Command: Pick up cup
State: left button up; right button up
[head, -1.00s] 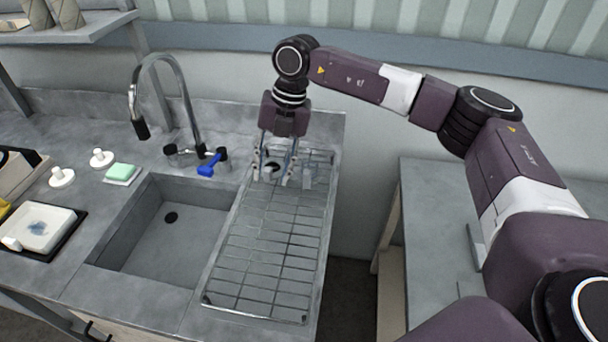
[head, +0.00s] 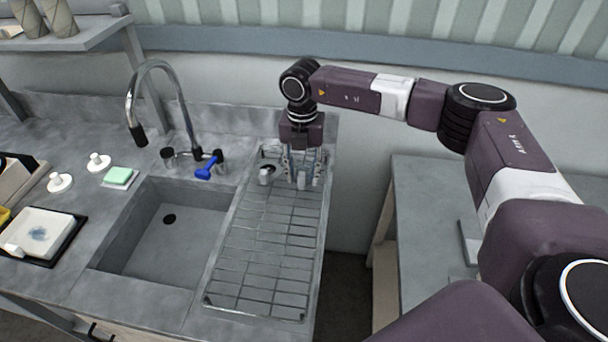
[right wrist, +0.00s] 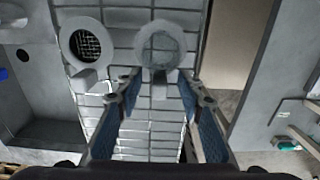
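Two small grey cups stand on the wire drying rack (head: 255,270). In the right wrist view, one cup (right wrist: 85,42) is at the upper left, and the other cup (right wrist: 160,45) is straight ahead of my right gripper (right wrist: 161,84). The second cup's handle points toward me, between the open fingers, which appear not to touch it. In the head view, my right gripper (head: 303,180) points down over the rack's far end. The left cup (head: 266,174) shows beside it; the other is mostly hidden by the fingers. My left gripper is not in view.
The sink (head: 165,235) and its tall faucet (head: 165,75) are left of the rack. A blue brush (head: 207,168) lies behind the sink. A wall is close behind the rack. The front of the rack is clear.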

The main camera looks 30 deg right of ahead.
jog(key=shift+c, duration=0.7)
grip_shut()
